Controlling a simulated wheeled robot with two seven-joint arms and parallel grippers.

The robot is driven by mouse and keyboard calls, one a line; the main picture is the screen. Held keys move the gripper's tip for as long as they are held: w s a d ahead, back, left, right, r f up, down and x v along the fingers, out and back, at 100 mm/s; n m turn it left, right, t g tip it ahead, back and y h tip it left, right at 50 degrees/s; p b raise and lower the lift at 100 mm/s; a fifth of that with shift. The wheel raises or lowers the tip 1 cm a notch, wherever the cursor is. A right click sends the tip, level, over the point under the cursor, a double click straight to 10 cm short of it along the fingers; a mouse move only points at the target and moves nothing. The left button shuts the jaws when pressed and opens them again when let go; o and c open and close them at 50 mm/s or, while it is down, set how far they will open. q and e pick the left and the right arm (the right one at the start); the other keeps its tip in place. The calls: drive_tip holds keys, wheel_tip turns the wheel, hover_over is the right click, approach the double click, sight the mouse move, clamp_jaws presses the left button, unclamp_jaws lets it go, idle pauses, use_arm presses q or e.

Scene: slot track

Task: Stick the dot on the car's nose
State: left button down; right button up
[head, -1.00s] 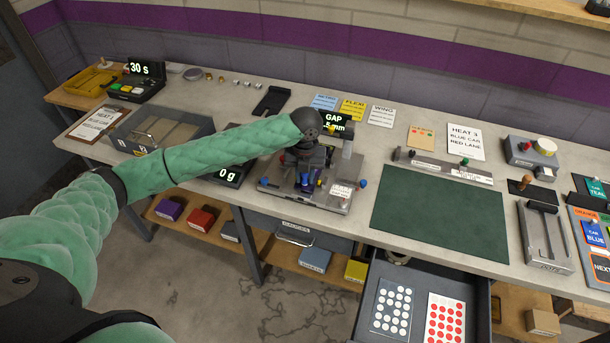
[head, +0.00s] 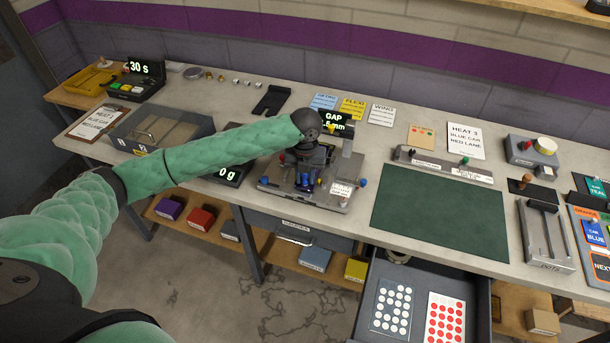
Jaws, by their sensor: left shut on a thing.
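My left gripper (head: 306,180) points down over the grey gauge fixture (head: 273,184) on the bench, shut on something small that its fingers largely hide. A blue car (head: 305,186) sits on the fixture right under the gripper; only a small blue part shows. A display marked GAP (head: 334,126) stands just behind. Sheets of dots lie in the open drawer at lower right: one with white dots (head: 391,308) and one with red dots (head: 444,320). I cannot make out a dot on the car's nose. My right gripper is not in view.
A green mat (head: 440,212) lies clear to the right of the fixture. The open drawer (head: 484,300) juts out below the bench front. A grey open-topped box (head: 160,130) and a scale reading 0 g (head: 228,174) stand left of the fixture.

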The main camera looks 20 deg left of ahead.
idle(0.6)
use_arm(q)
drive_tip(key=shift+f, duration=0.1)
idle(0.8)
drive_tip(key=shift+p, duration=0.35)
idle(0.4)
drive_tip(key=shift+r+p, duration=3)
drive_tip(key=shift+r, duration=0.55)
